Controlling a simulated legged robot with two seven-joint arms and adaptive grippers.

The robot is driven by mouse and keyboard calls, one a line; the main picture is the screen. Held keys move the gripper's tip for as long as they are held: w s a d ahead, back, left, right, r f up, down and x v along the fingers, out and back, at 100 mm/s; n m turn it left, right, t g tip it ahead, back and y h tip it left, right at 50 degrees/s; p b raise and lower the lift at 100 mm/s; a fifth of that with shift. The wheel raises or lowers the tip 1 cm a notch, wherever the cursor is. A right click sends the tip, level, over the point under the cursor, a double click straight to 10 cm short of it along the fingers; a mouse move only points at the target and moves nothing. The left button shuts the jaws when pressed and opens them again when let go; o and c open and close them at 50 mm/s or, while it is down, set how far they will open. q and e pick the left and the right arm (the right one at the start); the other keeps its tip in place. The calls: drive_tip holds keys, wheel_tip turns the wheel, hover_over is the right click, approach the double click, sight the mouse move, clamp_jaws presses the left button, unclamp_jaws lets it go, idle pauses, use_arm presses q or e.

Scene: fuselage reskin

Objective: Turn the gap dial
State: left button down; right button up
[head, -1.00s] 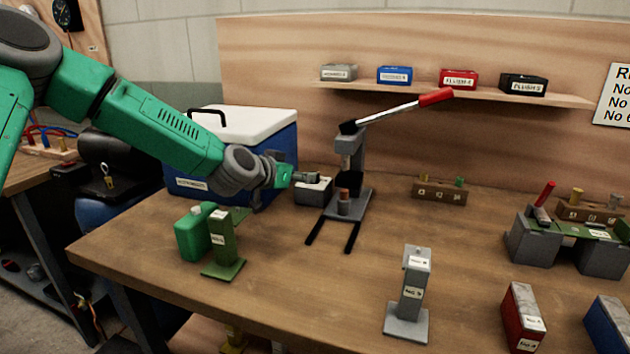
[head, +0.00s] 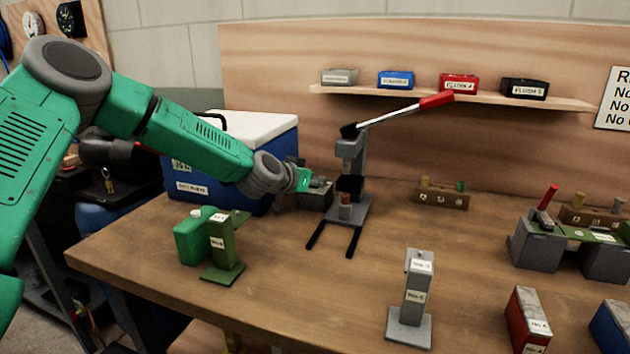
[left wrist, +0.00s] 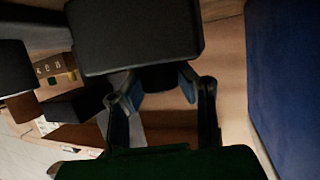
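A small grey box (head: 316,198) stands on the bench just left of the arbor press (head: 350,175). It may carry the gap dial, but no dial face is legible. My left gripper (head: 311,184) reaches from the left to the top of this box, its tips partly hidden. In the left wrist view, the two fingers (left wrist: 163,92) stand apart on either side of a dark part (left wrist: 160,76) under a large dark block (left wrist: 135,35). I cannot tell whether they touch it. My right gripper is out of view.
A blue cooler with a white lid (head: 240,165) stands close behind my left forearm. A green can (head: 192,238) and green stand (head: 224,245) are in front. A grey stand (head: 411,300) is farther right. The bench between is clear.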

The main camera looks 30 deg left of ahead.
use_arm(q)
drive_tip(key=shift+r+n+y+p, duration=0.1)
drive_tip(key=shift+n+y+p, duration=0.45)
drive_tip(key=shift+p, duration=0.3)
drive_tip(key=n+y+p, duration=0.2)
drive_tip(key=y+p, duration=0.1)
drive_tip(key=n+g+y+p, duration=0.1)
drive_tip(key=n+y+p, duration=0.2)
drive_tip(key=p, duration=0.1)
drive_tip(key=shift+r+g, duration=0.1)
drive_tip(key=shift+g, duration=0.2)
drive_tip(key=shift+n+g+y+p, duration=1)
drive_tip(key=shift+n+y+p, duration=0.25)
drive_tip(key=shift+n, duration=0.2)
drive_tip(key=shift+f, duration=0.2)
drive_tip(key=c, duration=1.2)
unclamp_jaws()
